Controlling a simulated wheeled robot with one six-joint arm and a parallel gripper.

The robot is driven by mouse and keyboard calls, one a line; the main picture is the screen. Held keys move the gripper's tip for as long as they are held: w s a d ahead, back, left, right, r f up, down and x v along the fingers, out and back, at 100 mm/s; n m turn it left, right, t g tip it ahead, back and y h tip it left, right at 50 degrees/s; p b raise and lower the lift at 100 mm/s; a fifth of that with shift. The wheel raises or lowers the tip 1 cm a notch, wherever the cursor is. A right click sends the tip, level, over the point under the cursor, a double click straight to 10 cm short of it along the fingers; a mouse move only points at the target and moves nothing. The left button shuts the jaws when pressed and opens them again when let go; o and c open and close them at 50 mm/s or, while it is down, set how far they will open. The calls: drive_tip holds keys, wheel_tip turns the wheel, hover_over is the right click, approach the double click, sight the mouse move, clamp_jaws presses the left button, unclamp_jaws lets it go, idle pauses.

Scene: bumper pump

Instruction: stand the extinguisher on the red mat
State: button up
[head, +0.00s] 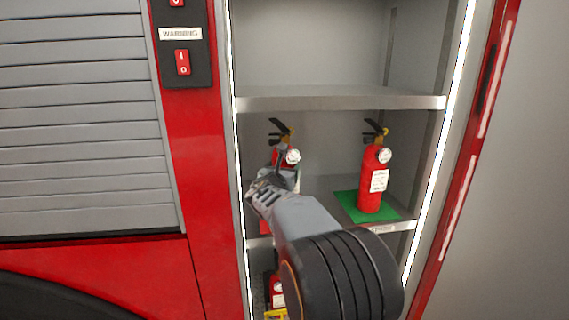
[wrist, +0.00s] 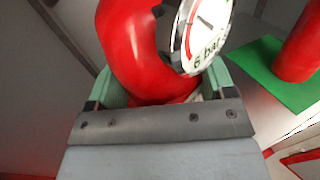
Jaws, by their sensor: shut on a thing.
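A red extinguisher (head: 292,168) with a black handle and a round gauge stands upright on the left of the middle shelf, partly hidden by my arm. My gripper (head: 268,190) is shut on it. In the wrist view, the fingers of my gripper (wrist: 157,88) lie on both sides of the red body (wrist: 135,50), with the gauge facing me. A sliver of the red mat (head: 264,227) shows below the held extinguisher at the shelf's left front. Whether the base touches the mat is hidden.
A second red extinguisher (head: 371,185) stands on a green mat (head: 393,211) at the right of the same shelf. An upper shelf (head: 340,103) runs above. Lit door posts bound both sides. Another extinguisher (head: 276,284) shows in the compartment below.

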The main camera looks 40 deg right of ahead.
drive_tip(key=shift+f, duration=0.25)
idle(0.3)
drive_tip(key=o, duration=1.8)
drive_tip(key=shift+s+f, duration=0.1)
drive_tip(key=shift+f, duration=0.1)
drive_tip(key=shift+o, duration=0.2)
drive_tip(key=shift+r, duration=0.1)
